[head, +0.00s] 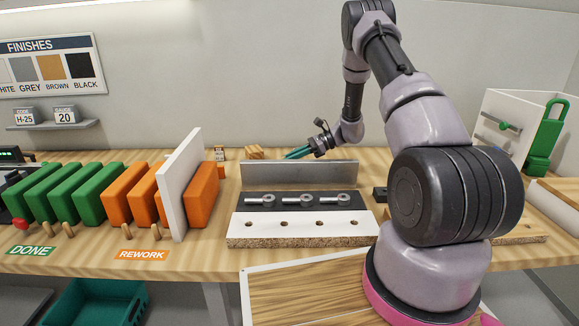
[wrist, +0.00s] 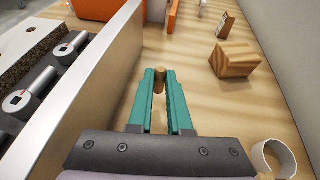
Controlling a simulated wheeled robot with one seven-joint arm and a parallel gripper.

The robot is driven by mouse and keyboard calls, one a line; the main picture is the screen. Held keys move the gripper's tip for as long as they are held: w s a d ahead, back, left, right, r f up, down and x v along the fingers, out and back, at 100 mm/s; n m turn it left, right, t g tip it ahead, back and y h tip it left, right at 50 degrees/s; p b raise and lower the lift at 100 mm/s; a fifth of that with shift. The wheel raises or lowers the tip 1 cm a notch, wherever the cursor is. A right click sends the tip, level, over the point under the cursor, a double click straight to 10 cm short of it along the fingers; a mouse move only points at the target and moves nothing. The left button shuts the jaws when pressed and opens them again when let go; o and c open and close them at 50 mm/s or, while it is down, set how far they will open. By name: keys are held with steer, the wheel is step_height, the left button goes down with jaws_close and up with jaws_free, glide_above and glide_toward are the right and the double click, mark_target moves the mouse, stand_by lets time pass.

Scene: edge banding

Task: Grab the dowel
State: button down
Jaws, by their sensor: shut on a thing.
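The dowel (wrist: 159,76) is a short light-wood peg. In the wrist view it sits between the tips of the teal fingers of my gripper (wrist: 158,80), which are shut on it. In the head view my gripper (head: 290,156) is behind the upright metal plate (head: 300,175), low over the back of the bench. The dowel cannot be made out in the head view. I cannot tell whether its lower end touches the bench.
The metal plate (wrist: 75,85) stands close left of my fingers. A wooden block (wrist: 235,60) lies to the right, with a small card (wrist: 226,24) beyond it. A pale curled strip (wrist: 275,158) is at the lower right. Orange panels (head: 205,195) stand left of the fixture.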

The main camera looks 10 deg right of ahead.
step_height(320, 180, up, 7)
